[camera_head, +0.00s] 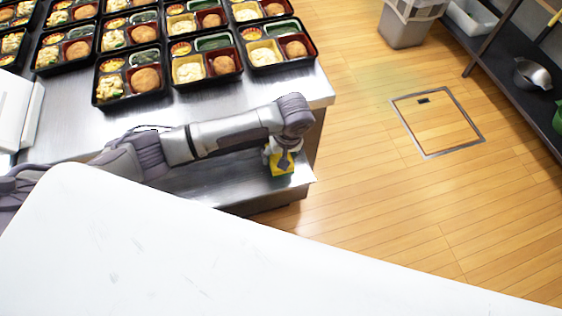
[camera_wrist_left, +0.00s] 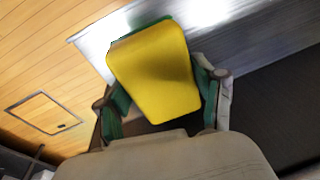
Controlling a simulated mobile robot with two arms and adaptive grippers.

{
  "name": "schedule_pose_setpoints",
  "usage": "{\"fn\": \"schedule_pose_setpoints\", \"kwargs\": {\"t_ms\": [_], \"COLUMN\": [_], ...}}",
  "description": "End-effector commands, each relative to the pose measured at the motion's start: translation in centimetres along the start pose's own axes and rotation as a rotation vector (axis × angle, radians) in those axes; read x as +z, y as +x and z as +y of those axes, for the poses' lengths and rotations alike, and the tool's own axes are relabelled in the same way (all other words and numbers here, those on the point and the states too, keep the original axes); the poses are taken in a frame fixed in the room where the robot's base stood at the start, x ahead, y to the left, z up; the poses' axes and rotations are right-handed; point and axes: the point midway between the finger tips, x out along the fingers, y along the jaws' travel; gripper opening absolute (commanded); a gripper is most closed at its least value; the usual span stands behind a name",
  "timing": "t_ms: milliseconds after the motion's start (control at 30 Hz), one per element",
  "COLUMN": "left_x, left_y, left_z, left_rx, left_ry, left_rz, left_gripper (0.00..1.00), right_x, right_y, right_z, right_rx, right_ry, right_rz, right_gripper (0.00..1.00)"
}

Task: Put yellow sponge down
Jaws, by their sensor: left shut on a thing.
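My left gripper (camera_head: 279,155) is shut on the yellow sponge (camera_head: 283,165), near the front right corner of the steel counter. In the left wrist view the sponge (camera_wrist_left: 155,72) fills the space between the green-padded fingers (camera_wrist_left: 162,100), with a green layer showing along its far edge. In the head view the sponge appears over the lower steel shelf (camera_head: 225,190); I cannot tell whether it touches that surface. My right gripper is not in view.
Several black bento trays (camera_head: 130,99) with food stand on the steel counter (camera_head: 85,122) at the upper left. A white surface (camera_head: 180,260) fills the lower left. A grey bin (camera_head: 402,32) and a dark shelf (camera_head: 520,90) stand at the right. The wooden floor (camera_head: 400,200) between is clear.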

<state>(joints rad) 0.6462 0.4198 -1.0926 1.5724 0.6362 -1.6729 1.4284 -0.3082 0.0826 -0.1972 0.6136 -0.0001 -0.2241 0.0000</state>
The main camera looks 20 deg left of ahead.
Motion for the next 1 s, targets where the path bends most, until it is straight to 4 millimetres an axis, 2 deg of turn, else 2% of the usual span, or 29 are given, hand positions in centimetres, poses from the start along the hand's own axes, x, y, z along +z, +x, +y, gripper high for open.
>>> {"fn": "schedule_pose_setpoints", "kwargs": {"t_ms": [67, 167, 433, 767, 800, 933, 1000], "left_x": [0.1, 0.1, 0.5, 0.5, 0.5, 0.5, 0.5], "left_y": [0.9, 1.5, 4.8, 5.0, 5.0, 5.0, 5.0], "left_z": [0.1, 0.2, 0.7, 0.7, 0.7, 0.7, 0.7], "left_rx": [0.0, 0.0, 0.0, 0.002, 0.002, 0.002, 0.002], "left_ry": [0.0, 0.001, 0.001, 0.001, 0.001, 0.001, 0.001], "left_rz": [0.0, 0.0, 0.001, 0.0, 0.0, 0.001, 0.001], "left_gripper": [0.44, 0.44, 0.44, 0.44, 0.71, 0.93, 0.94], "right_x": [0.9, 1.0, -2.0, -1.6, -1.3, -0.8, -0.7], "right_y": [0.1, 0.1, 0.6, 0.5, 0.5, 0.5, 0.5], "right_z": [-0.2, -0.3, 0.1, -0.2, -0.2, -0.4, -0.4], "right_rx": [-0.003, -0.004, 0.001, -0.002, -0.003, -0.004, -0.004], "right_ry": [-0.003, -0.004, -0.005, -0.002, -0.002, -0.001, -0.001], "right_rz": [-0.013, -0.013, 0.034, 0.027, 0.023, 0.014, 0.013], "right_gripper": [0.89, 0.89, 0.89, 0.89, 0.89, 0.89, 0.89]}}
